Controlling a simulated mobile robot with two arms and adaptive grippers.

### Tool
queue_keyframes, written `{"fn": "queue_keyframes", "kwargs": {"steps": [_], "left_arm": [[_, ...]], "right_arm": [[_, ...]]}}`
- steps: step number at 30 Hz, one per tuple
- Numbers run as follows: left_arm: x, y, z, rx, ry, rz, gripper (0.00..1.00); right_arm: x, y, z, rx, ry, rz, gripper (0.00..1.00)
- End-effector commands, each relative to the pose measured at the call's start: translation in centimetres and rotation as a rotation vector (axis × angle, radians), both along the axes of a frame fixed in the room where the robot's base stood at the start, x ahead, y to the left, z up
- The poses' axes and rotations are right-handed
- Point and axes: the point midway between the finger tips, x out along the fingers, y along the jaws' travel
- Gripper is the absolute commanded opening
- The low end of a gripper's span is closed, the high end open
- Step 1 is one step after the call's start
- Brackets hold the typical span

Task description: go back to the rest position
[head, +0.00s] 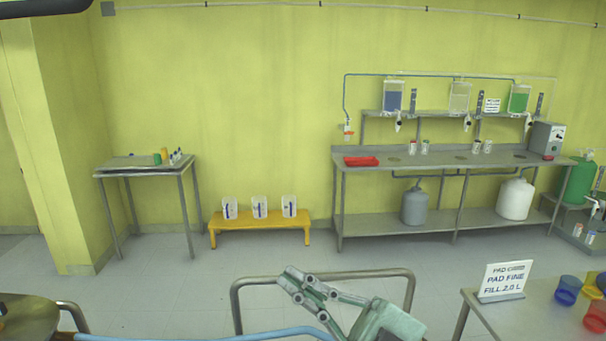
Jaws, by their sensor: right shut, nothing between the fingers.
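My right gripper (303,288) shows at the bottom centre, a pale green-grey adaptive hand pointing up and left. Its fingers are shut with nothing between them. It is in front of a bent grey metal rail (322,279) and shows clear of the benches. Whether it touches the rail cannot be told from this view. My left gripper is not in view.
A low yellow bench (260,221) holds white containers. A small steel table (187,171) stands left. A sign (503,281) and coloured cups are at lower right. The middle floor is clear.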

Motion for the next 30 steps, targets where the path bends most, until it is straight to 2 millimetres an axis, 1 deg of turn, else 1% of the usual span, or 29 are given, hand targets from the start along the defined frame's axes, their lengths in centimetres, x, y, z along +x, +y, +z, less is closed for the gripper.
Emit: {"fn": "queue_keyframes", "kwargs": {"steps": [1,2,3,5,6,8,9,11,12,14,15,17,18,20,21,23,24,26,27,29,30], "left_arm": [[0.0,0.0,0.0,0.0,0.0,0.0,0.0],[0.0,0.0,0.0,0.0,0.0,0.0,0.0],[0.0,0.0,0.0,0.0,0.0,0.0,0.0],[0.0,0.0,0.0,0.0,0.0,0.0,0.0],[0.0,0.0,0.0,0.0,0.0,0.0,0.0],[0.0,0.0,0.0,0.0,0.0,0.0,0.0],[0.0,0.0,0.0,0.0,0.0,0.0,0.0],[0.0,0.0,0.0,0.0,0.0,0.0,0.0],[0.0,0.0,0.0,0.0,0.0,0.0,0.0],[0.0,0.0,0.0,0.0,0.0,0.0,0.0],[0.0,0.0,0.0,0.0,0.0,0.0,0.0],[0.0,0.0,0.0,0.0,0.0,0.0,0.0],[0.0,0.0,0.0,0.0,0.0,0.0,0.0],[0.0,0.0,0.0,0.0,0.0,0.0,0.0],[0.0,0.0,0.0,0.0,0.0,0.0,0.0],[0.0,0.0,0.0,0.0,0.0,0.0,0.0],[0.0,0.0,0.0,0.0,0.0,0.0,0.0],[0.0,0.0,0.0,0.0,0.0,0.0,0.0],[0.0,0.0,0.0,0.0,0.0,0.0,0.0],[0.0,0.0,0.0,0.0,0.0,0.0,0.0],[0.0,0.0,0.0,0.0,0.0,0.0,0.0]], "right_arm": [[1.6,-1.7,0.0,0.092,0.07,-0.101,0.0],[2.6,-3.0,-0.2,0.139,0.112,-0.169,0.0],[4.1,-4.8,-0.9,0.193,0.177,-0.261,0.0],[5.9,-7.7,-2.8,0.254,0.288,-0.403,0.0],[6.9,-9.6,-4.7,0.279,0.369,-0.497,0.0],[7.8,-12.4,-8.2,0.299,0.505,-0.631,0.0],[8.0,-14.1,-10.8,0.298,0.595,-0.714,0.0],[7.6,-16.3,-14.9,0.28,0.733,-0.822,0.0],[6.9,-17.5,-17.6,0.258,0.824,-0.885,0.0],[5.4,-19.0,-21.7,0.214,0.962,-0.966,0.0],[4.1,-19.8,-24.4,0.178,1.055,-1.013,0.0],[1.7,-20.7,-28.1,0.116,1.189,-1.066,0.0],[-0.1,-21.1,-30.2,0.071,1.272,-1.092,0.0],[-2.7,-21.4,-32.9,0.008,1.385,-1.117,0.0],[-4.3,-21.6,-34.4,-0.034,1.451,-1.128,0.0],[-6.8,-21.6,-36.2,-0.092,1.541,-1.136,0.0],[-8.3,-21.6,-37.3,-0.131,1.596,-1.136,0.0],[-10.6,-21.6,-38.6,-0.185,1.674,-1.133,0.0],[-12.1,-21.5,-39.3,-0.221,1.722,-1.126,0.0],[-14.3,-21.3,-40.3,-0.273,1.791,-1.114,0.0],[-15.9,-21.2,-40.8,-0.307,1.837,-1.105,0.0]]}}
